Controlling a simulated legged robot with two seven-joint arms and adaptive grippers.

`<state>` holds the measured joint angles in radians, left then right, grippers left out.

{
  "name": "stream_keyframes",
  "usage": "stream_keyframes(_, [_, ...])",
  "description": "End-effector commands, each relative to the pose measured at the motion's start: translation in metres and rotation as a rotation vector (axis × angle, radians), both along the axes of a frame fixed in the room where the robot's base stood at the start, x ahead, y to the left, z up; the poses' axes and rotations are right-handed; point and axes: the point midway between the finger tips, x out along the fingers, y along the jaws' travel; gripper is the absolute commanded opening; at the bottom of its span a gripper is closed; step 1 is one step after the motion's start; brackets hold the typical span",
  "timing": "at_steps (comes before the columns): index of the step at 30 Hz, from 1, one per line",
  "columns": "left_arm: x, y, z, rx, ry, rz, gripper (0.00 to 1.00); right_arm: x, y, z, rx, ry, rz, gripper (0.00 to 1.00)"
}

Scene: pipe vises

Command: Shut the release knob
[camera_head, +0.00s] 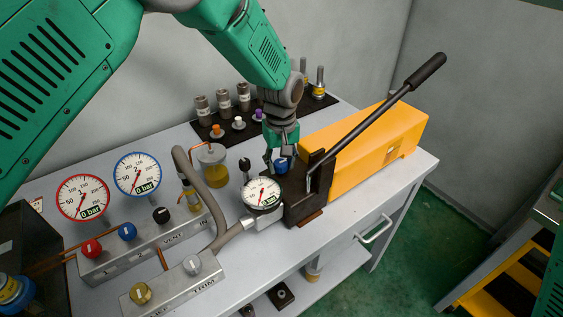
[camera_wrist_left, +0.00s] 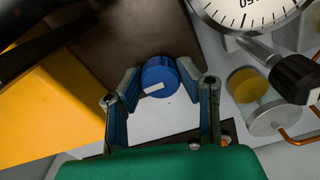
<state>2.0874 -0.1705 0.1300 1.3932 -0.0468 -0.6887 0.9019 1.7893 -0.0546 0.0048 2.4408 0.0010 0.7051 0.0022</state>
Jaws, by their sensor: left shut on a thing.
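The release knob is a small blue round knob with a white mark (camera_head: 281,164), on the dark block at the near end of a yellow hand pump (camera_head: 380,145). In the left wrist view the blue knob (camera_wrist_left: 159,76) lies between the fingertips. My left gripper (camera_head: 280,157) comes down from above and is shut on the knob; it also shows in the left wrist view (camera_wrist_left: 160,84). The fingers partly cover the knob in the head view. My right gripper is not in view.
The pump's black lever (camera_head: 375,110) slants up to the right, close beside my gripper. A white gauge (camera_head: 263,194) and a hose (camera_head: 198,190) stand to the left. Two larger gauges (camera_head: 137,174) and a knob panel (camera_head: 150,243) are farther left.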

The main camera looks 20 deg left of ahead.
Motion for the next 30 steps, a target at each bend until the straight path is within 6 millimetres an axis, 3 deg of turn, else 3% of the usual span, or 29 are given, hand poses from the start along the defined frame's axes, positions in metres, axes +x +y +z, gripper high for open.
stream_keyframes(8, [0.005, 0.001, 0.004, 0.000, -0.013, -0.172, 0.02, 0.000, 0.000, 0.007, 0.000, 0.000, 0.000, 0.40])
stream_keyframes(30, [0.007, 0.000, 0.005, 0.001, -0.018, -0.871, 0.02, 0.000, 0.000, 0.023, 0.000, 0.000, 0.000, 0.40])
